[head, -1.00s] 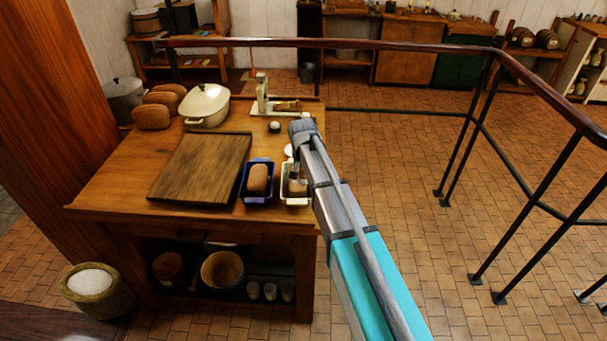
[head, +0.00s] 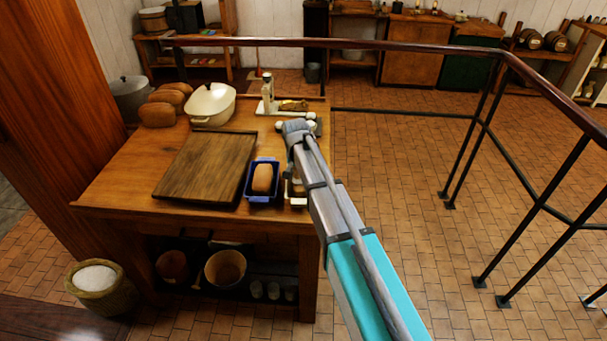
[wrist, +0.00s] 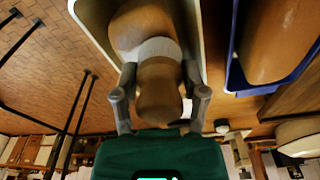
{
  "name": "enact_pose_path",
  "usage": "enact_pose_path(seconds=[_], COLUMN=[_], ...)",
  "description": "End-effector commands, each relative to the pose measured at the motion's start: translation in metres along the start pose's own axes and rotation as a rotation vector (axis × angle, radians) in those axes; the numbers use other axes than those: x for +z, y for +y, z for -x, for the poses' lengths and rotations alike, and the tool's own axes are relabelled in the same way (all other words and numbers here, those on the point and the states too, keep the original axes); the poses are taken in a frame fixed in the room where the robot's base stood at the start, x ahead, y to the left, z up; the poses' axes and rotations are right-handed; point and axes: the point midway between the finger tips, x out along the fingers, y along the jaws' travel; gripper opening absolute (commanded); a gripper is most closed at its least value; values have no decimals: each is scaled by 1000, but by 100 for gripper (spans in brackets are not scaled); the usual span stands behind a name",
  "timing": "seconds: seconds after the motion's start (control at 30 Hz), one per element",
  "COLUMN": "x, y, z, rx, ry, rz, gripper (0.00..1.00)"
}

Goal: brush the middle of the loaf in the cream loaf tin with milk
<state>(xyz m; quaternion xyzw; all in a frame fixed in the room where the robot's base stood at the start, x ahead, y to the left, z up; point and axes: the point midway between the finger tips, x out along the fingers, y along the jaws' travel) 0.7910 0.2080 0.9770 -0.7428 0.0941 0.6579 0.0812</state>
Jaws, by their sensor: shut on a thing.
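The cream loaf tin (head: 298,202) is at the right edge of the table, mostly hidden behind my arm in the head view. In the wrist view its pale wall (wrist: 193,40) runs beside a brown loaf (wrist: 135,25). My gripper (wrist: 160,98) is shut on a wooden-handled brush (wrist: 158,85). The brush's pale band (wrist: 158,49) lies over the loaf in this view. I cannot tell whether the bristles touch the loaf. No milk can be made out.
A blue loaf tin (head: 248,193) with another loaf (head: 262,179) stands just left of the cream tin. A wooden board (head: 205,167), a lidded cream pot (head: 212,105) and several loaves (head: 157,114) fill the left. A railing (head: 400,43) runs behind and right.

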Motion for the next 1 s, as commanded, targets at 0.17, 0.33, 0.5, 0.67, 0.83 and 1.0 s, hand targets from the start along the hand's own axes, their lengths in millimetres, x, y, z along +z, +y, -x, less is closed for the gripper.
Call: enact_pose_path(seconds=[0.17, 0.33, 0.5, 0.67, 0.83, 1.0], x=[1, 1, 1, 0, -1, -3], y=[-5, -5, -5, -4, -4, -4], z=[0, 0, 1, 9, 22, 34], rx=[0, 0, 0, 0, 0, 0], ry=[0, 0, 0, 0, 0, 0], rz=[1, 0, 0, 0, 0, 0], gripper=[18, 18, 18, 18, 18, 18])
